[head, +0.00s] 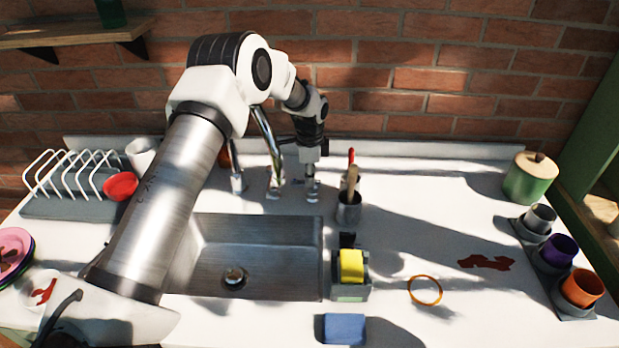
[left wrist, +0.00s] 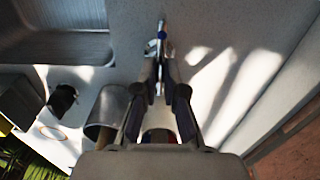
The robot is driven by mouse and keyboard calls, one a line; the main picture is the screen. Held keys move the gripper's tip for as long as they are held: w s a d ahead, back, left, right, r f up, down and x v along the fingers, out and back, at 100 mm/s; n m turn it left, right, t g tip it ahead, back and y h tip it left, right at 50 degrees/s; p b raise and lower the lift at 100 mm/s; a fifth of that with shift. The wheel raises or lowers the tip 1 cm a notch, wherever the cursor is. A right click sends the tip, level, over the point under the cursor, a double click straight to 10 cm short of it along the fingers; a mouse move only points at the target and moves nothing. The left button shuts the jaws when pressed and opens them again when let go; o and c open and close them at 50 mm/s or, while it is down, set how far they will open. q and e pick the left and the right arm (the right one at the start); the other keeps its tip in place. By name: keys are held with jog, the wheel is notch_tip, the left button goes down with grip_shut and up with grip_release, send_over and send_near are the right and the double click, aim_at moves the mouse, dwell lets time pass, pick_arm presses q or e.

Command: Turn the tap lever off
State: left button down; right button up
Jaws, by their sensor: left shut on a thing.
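The chrome tap (head: 275,180) stands behind the sink, its spout partly hidden by my left arm. A short chrome post with the tap lever (head: 312,184) stands to its right. My left gripper (head: 311,158) points down over this post. In the left wrist view the lever (left wrist: 162,30) is a thin metal rod with a bluish part, and it runs in between the fingertips of my left gripper (left wrist: 161,62). The fingers are close together on it; the held part is mostly hidden. My right gripper does not show.
The sink (head: 215,250) lies in front of the tap. A utensil cup (head: 348,212) stands close to the right of the lever. A sponge holder (head: 350,290), a blue block (head: 344,329) and an orange ring (head: 425,290) are nearer. A dish rack (head: 65,205) is at left.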

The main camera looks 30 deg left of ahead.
pick_arm(q)
jog(key=shift+s+d+f, duration=0.1)
jog(key=shift+s+f, duration=0.05)
jog(key=shift+f, duration=0.1)
jog(key=c, duration=1.3)
grip_release()
jog(key=shift+c, duration=0.2)
jog(key=shift+o, duration=0.4)
jog(key=shift+w+r, duration=0.1)
jog(key=shift+w, duration=0.1)
jog(key=shift+r, duration=0.1)
notch_tip(320, 180, up, 12)
